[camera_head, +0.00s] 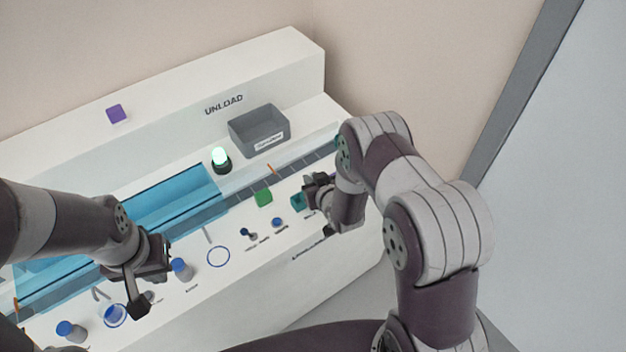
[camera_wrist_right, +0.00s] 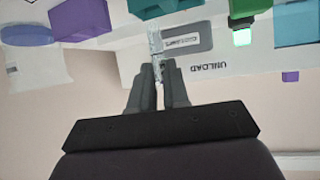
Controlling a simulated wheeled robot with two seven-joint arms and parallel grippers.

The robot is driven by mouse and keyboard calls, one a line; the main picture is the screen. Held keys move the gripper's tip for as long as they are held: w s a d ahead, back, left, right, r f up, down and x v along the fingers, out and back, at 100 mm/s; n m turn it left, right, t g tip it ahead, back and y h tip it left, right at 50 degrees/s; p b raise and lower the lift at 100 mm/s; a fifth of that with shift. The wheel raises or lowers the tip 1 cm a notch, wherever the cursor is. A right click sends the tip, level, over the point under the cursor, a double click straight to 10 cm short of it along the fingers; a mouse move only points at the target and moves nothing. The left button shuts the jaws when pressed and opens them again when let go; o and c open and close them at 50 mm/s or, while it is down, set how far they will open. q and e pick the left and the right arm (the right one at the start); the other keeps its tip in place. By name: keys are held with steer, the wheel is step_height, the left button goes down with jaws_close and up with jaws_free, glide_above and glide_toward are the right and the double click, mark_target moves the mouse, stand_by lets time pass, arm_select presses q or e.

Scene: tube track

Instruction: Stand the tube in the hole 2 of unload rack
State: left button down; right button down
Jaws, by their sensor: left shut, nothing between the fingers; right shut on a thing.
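My right gripper (camera_head: 312,190) is at the right end of the white bench; in the right wrist view (camera_wrist_right: 160,72) it is shut on a thin clear tube (camera_wrist_right: 155,42). The tube is hidden in the head view. A teal block (camera_head: 297,202) lies beside the right gripper, partly covered by it, and shows at the top of the wrist view (camera_wrist_right: 160,4). I cannot tell whether it is the unload rack, and no hole numbers are readable. My left gripper (camera_head: 138,303) is shut and empty above the bench's left part.
A grey bin (camera_head: 258,132) stands on the bench's back ledge, near a lit green lamp (camera_head: 221,158). A green block (camera_head: 264,197) and blue-capped containers (camera_head: 181,268) stand on the front deck. A blue clear cover (camera_head: 175,208) lies along the track. A purple block (camera_wrist_right: 82,18) shows in the wrist view.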

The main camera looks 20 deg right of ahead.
steer(key=shift+f, duration=0.15)
steer(key=shift+f+b, duration=0.2)
steer(key=shift+b, duration=0.15)
steer(key=shift+f+b, duration=0.45)
steer(key=shift+f, duration=0.05)
stand_by(0.4)
steer(key=shift+f+b, duration=0.6)
steer(key=shift+f, duration=0.05)
steer(key=c, duration=1)
jaws_free()
steer(key=shift+c, duration=0.2)
